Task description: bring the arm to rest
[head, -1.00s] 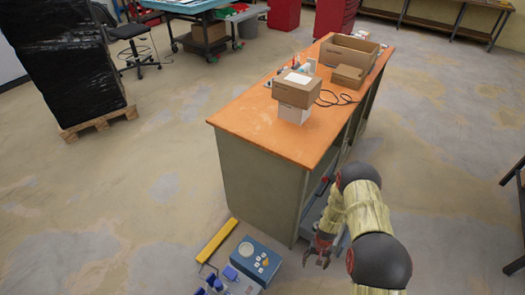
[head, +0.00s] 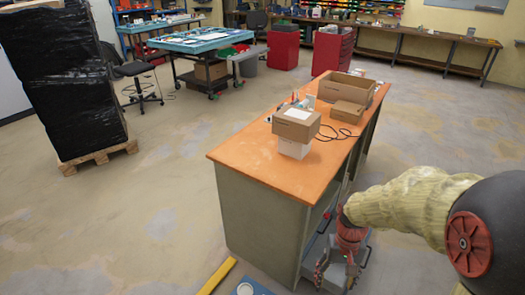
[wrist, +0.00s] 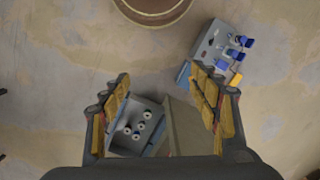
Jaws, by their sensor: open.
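My gripper (head: 337,272) hangs beside the right front corner of the wooden-topped workbench (head: 240,150), low in the head view. In the wrist view my gripper (wrist: 160,78) has its two yellow-padded fingers wide apart, with nothing held between them. My arm reaches in from the right edge of the head view, bent down at the wrist.
A grey box with several round sockets (wrist: 140,125) lies below my fingers in the wrist view. A blue-grey box with blue pieces (wrist: 218,48) is on the floor. Cardboard boxes (head: 345,90) stand on the workbench.

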